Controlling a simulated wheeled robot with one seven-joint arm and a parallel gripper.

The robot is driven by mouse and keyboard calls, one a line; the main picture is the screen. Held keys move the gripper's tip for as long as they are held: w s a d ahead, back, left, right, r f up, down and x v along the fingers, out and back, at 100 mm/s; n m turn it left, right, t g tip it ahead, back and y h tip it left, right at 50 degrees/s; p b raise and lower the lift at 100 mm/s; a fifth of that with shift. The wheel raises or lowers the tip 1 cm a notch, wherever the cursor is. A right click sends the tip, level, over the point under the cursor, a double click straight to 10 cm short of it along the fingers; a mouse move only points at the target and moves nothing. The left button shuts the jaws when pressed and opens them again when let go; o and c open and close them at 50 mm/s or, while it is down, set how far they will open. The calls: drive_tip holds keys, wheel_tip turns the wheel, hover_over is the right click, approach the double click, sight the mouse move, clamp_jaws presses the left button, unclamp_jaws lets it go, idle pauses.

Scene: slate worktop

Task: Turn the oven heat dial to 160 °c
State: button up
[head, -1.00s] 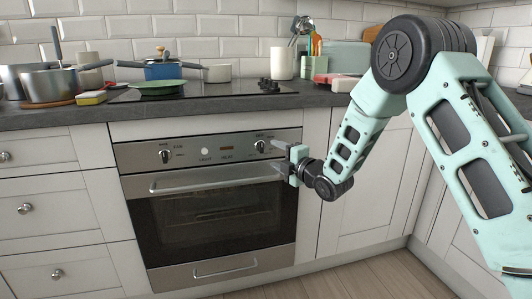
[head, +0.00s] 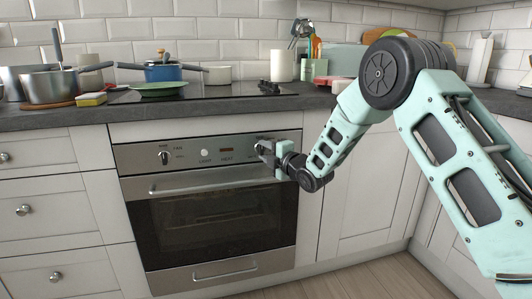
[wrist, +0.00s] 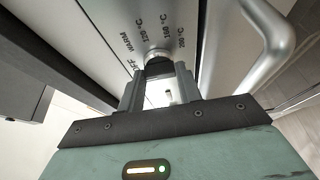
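The oven heat dial (wrist: 158,66) is a dark knob on a round metal base in the wrist view, set in the steel panel. Around it I read OFF, WARM, 120 °C, 160 °C (wrist: 167,26) and 200 °C. I cannot make out which mark its pointer faces. My gripper (wrist: 160,74) has one finger on each side of the knob, and the fingertips appear to press on it.
The worktop (head: 200,104) edge overhangs above.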

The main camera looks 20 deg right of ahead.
drive_tip(key=shift+f+b, duration=0.1)
drive_tip(key=shift+b, duration=0.2)
